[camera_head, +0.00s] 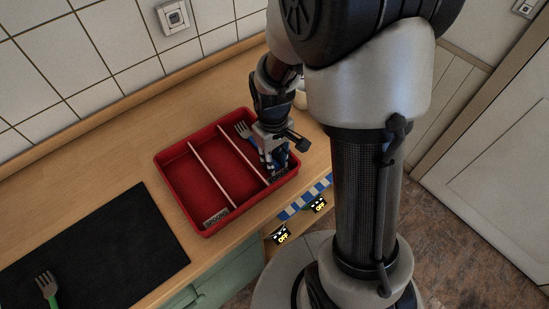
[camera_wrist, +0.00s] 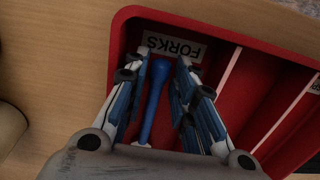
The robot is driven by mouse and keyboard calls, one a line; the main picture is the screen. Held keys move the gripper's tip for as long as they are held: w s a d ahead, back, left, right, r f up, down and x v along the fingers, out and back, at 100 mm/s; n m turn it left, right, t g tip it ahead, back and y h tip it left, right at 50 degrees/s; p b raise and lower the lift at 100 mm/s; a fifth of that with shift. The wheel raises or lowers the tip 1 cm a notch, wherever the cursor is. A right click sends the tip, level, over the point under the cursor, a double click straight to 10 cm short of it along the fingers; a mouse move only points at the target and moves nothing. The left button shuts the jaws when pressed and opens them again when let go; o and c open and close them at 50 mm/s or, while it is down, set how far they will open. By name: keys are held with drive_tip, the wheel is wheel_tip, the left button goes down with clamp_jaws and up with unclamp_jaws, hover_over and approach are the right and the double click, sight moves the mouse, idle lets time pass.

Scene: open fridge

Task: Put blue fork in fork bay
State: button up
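The red tray (camera_head: 171,184) stands on the counter, split by light dividers into three bays. In the wrist view, the blue fork (camera_wrist: 153,102) lies in the bay with the FORKS label (camera_wrist: 175,46), its blue handle end close to the label. In the head view the fork's tines (camera_head: 243,129) point to the back of that bay. My gripper (camera_head: 273,163) reaches down into the fork bay over the handle, which it mostly hides there. In the wrist view my gripper (camera_wrist: 160,72) is open, its fingers on either side of the handle with gaps visible.
A bay labelled SPOONS (camera_head: 215,217) is at the tray's left; the bays beside the fork bay look empty. A black mat (camera_head: 105,245) at the front left holds a green-handled fork (camera_head: 47,287). A pale round object (camera_head: 301,99) stands behind my arm.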

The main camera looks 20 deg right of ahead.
wheel_tip(320, 180, up, 12)
drive_tip(key=p, duration=0.4)
drive_tip(key=s+a+r+m+t, duration=0.2)
drive_tip(key=s+r+t, duration=0.3)
drive_tip(key=s+r, duration=0.9)
drive_tip(key=shift+s+m, duration=0.3)
drive_tip(key=shift+m, duration=0.4)
drive_tip(key=shift+a, duration=0.1)
